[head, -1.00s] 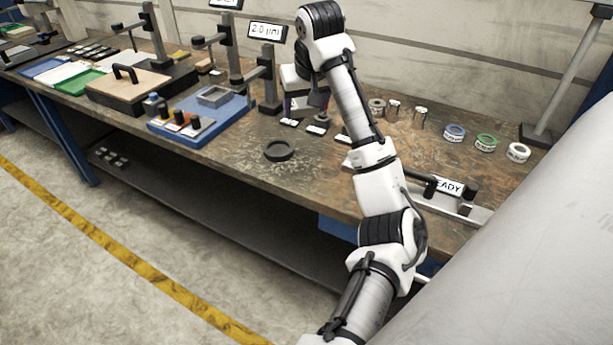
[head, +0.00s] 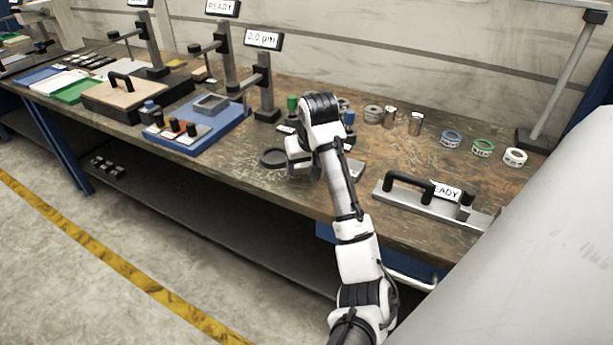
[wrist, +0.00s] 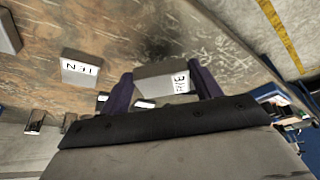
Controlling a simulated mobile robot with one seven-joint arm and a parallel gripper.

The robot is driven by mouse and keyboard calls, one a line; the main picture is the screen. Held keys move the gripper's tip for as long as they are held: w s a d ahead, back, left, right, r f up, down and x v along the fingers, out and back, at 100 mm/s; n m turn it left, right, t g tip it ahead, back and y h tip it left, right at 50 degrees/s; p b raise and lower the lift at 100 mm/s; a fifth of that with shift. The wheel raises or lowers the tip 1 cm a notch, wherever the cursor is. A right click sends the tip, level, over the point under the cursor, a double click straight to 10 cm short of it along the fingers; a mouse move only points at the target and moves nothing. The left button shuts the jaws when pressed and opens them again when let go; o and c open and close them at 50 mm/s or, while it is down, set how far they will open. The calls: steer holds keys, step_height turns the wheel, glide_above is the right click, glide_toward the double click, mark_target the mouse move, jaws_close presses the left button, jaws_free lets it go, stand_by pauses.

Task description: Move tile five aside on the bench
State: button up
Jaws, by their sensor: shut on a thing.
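Tile five (wrist: 158,84), a grey block with a white label reading FIVE, is between the two dark purple fingers of my gripper (wrist: 164,88) in the wrist view. My gripper is shut on it. Tile five is hidden behind my arm and gripper there. I cannot tell whether it touches the bench. Tile ten (wrist: 82,68), a similar grey block, lies apart from it on the bench in the wrist view.
A blue tray (head: 205,137) is to the left. A metal bar with a black handle (head: 410,184) is to the right. Metal cylinders (head: 389,118) and coloured rolls (head: 482,148) stand toward the back right.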

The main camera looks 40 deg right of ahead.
mark_target(305, 184)
steer(key=shift+f, duration=2.05)
steer(key=shift+f, duration=0.15)
steer(key=o, duration=1.4)
steer(key=shift+o, duration=0.2)
steer(key=p+v, duration=0.1)
steer(key=v, duration=1.1)
